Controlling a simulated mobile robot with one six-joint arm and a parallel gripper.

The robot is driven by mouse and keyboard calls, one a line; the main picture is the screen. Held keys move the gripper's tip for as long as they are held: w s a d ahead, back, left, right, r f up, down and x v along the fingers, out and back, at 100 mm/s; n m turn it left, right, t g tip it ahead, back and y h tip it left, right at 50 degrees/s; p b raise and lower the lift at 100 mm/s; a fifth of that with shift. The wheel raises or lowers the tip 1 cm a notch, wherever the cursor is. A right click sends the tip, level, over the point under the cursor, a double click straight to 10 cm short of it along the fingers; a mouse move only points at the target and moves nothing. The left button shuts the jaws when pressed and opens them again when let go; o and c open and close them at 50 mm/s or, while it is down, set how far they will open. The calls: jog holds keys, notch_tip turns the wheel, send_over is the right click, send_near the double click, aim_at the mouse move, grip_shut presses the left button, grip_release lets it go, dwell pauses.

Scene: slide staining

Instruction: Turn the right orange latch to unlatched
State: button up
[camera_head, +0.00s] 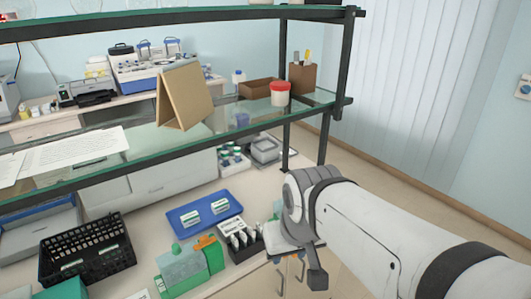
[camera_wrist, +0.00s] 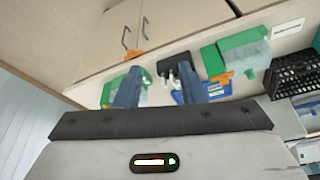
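In the head view a green box (camera_head: 190,264) with a translucent green lid stands on the counter, with an orange latch (camera_head: 205,241) at its top right. My gripper (camera_head: 317,278) hangs further right, and the arm largely hides what lies behind it. In the wrist view my gripper (camera_wrist: 158,88) has two fingers apart with nothing between them. A second green box (camera_wrist: 109,92) is partly behind the left finger, with an orange latch (camera_wrist: 134,54) above it. The first box (camera_wrist: 236,55) with its orange latch (camera_wrist: 222,78) is to the right. Latch positions are too small to judge.
A blue tray (camera_head: 206,212) and a dark slide rack (camera_head: 240,241) stand near the boxes. A black basket (camera_head: 88,250) is further left. A glass shelf (camera_head: 320,97) on dark posts crosses above the counter. Cabinet handles (camera_head: 281,280) are below its front edge.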

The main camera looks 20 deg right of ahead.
jog(key=w+d+r+n+g+y+b, duration=0.15)
jog(key=w+d, duration=0.25)
jog(key=w, duration=0.5)
jog(key=w+d+f+n+t+b, duration=0.1)
jog(key=w+d+n+b, duration=0.2)
jog(key=w, duration=0.7)
jog(key=w+d+f+n+y+b, duration=0.2)
jog(key=w+d+f+n, duration=0.35)
jog(key=w+d, duration=0.95)
jog(key=shift+m+h, duration=0.25)
jog(key=shift+m, duration=0.55)
jog(key=f, duration=0.5)
jog(key=f+p, duration=0.1)
jog(key=f, duration=0.2)
jog(key=shift+w+a+f, duration=0.3)
jog(key=shift+w+a, duration=0.05)
jog(key=shift+a, duration=0.05)
jog(key=shift+c, duration=0.5)
grip_shut()
